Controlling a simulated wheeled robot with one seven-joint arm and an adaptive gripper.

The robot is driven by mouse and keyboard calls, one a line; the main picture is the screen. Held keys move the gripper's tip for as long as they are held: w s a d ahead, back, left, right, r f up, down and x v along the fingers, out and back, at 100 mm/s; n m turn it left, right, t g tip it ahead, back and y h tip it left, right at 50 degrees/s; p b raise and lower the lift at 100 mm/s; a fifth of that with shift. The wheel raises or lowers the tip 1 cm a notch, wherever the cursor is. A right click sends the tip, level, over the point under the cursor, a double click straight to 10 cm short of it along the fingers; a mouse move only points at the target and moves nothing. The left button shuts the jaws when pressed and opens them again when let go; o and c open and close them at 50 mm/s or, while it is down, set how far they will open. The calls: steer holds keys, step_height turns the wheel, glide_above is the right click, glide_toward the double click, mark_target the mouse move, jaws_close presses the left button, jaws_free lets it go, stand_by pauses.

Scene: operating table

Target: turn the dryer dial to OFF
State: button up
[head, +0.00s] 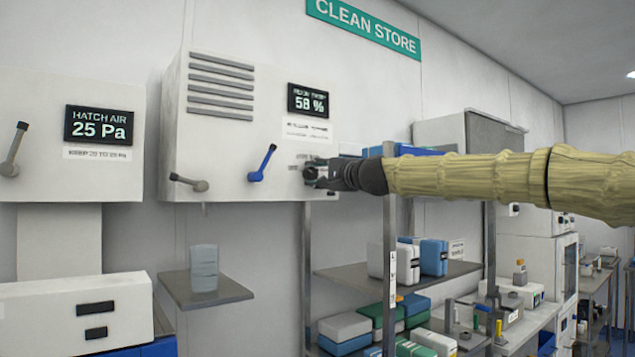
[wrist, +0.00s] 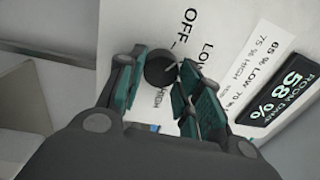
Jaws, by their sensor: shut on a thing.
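The dryer dial (wrist: 160,70) is a dark round knob on a white label plate marked OFF, LOW and HIGH in the wrist view. A light pointer line on it is partly visible near the right finger; which mark it points at I cannot tell. My gripper (wrist: 158,88) has its green-padded fingers on either side of the dial and is shut on it. In the head view my gripper (head: 318,173) is at the lower right of the white dryer cabinet (head: 225,130) and hides most of the dial.
The cabinet carries a 58 % display (head: 308,101), a grey lever (head: 188,182) and a blue lever (head: 263,163) left of my gripper. A hatch air box (head: 70,170) is at far left. A shelf rack (head: 391,250) with boxes stands below my arm.

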steer(key=shift+f+n+y+b, duration=0.1)
steer(key=shift+n+y+b, duration=0.2)
steer(key=shift+n+b, duration=1)
steer(key=shift+n+p, duration=0.45)
steer(key=shift+n, duration=0.25)
steer(key=o, duration=1)
steer(key=shift+o, duration=0.2)
steer(key=r+v, duration=0.1)
steer(key=v, duration=1.1)
steer(key=shift+f, duration=0.25)
steer(key=shift+d, duration=0.1)
steer(key=shift+f, duration=0.1)
